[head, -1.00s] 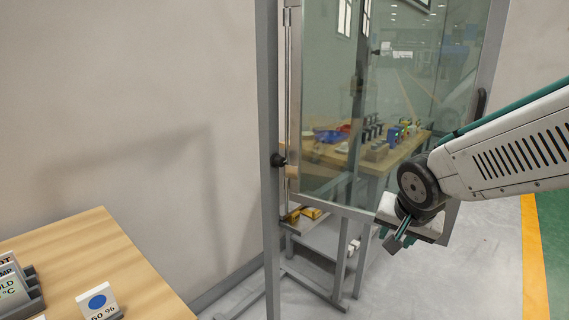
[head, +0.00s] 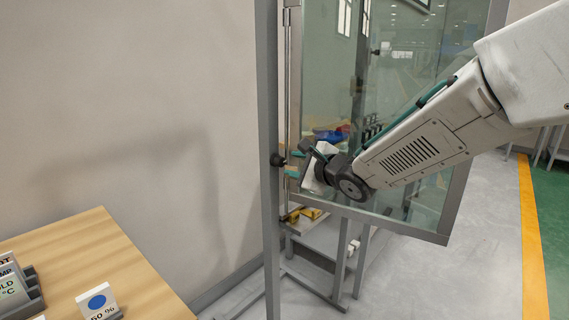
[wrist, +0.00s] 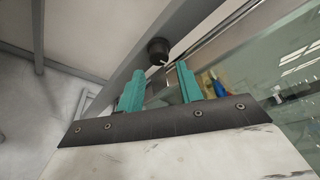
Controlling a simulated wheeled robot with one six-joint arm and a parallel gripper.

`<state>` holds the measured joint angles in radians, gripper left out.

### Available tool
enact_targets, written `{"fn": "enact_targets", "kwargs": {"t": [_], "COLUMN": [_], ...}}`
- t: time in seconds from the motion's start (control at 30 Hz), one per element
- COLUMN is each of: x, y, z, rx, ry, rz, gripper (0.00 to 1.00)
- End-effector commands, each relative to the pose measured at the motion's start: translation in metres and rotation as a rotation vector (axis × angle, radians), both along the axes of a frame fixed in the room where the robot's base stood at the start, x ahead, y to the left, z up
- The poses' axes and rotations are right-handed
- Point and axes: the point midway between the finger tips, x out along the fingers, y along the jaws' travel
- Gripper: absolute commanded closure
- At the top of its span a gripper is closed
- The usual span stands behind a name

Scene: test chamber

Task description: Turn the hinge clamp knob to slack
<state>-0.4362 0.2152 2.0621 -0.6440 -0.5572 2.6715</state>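The clamp knob (head: 277,160) is a small black round knob on the grey upright post (head: 270,230) of the door frame. In the wrist view the knob (wrist: 158,48) lies just beyond my fingertips, roughly in line with the gap between them. A small white mark shows at its lower edge. My gripper (head: 297,160) is just right of the knob in the head view. In the wrist view my gripper (wrist: 159,72) has its two teal fingers apart with nothing between them. I cannot tell whether either finger touches the knob.
A framed glass door (head: 400,75) stands behind my arm, hinged beside the post. A wooden table (head: 95,255) with label cards is at the lower left. Yellow parts (head: 310,212) lie on a low shelf behind the post. Grey floor is free at the right.

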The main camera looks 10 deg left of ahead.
Motion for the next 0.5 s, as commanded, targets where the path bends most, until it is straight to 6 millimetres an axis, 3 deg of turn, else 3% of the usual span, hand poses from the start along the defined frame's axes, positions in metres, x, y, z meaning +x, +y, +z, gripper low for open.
{"fn": "enact_targets", "kwargs": {"t": [0.2,0.5], "x": [0.025,0.037], "y": [0.024,0.035], "z": [-0.009,-0.012], "rx": [-0.002,-0.003], "ry": [0.0,0.0], "rz": [0.002,-0.001], "gripper": [0.64,0.64]}}
